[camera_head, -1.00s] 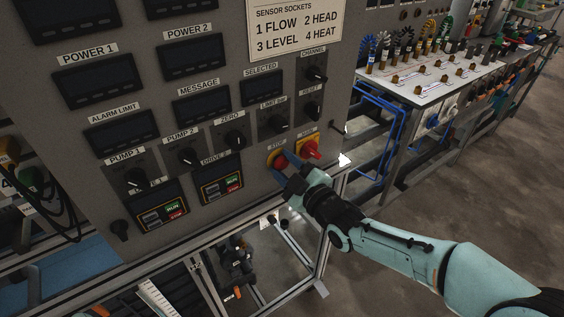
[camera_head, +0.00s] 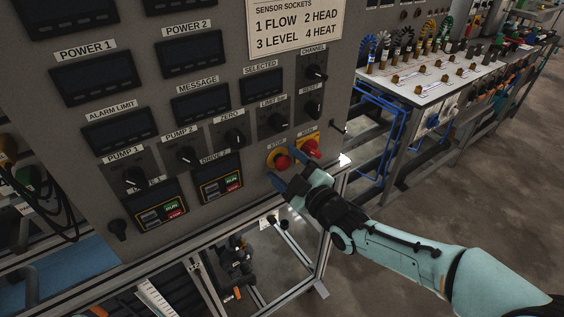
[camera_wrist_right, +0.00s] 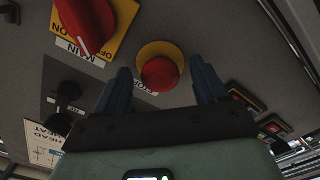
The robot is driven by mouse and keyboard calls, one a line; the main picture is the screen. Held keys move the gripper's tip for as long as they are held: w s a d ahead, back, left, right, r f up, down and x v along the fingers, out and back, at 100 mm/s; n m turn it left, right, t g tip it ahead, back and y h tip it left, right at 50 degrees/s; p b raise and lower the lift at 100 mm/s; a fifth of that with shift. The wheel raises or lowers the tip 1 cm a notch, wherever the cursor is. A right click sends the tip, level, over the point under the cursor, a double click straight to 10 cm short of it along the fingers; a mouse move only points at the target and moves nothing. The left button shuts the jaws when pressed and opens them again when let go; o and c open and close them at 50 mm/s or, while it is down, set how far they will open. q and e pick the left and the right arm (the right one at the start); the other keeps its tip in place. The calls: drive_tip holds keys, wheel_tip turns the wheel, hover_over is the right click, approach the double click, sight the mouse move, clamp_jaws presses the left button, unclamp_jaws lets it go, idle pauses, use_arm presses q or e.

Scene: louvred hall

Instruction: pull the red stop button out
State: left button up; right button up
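The red stop button (camera_head: 283,162) is a round mushroom head on a yellow plate, low on the right of the grey control panel (camera_head: 262,212). It also shows in the right wrist view (camera_wrist_right: 160,73), in front of my fingers and between their lines. My right gripper (camera_head: 286,172) is open, with two blue fingers spread either side of the button, a little back from it. Nothing is held, and I see a gap between fingers and button. The button's stem is hidden behind its head. My left gripper is not in view.
The red main switch (camera_head: 310,149) on its yellow plate sits right beside the button, close to my upper finger. Black knobs (camera_head: 278,121) are above. Free floor (camera_head: 450,200) lies to the right.

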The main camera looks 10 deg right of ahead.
drive_tip(key=shift+s+d+b, duration=0.2)
drive_tip(key=shift+s+b, duration=0.1)
drive_tip(key=shift+s, duration=0.2)
drive_tip(key=shift+b+v, duration=0.85)
drive_tip(key=shift+v, duration=2.1)
drive_tip(key=v, duration=1.3)
drive_tip(key=shift+s+p, duration=0.15)
drive_tip(key=shift+p, duration=0.2)
drive_tip(key=shift+r, duration=0.15)
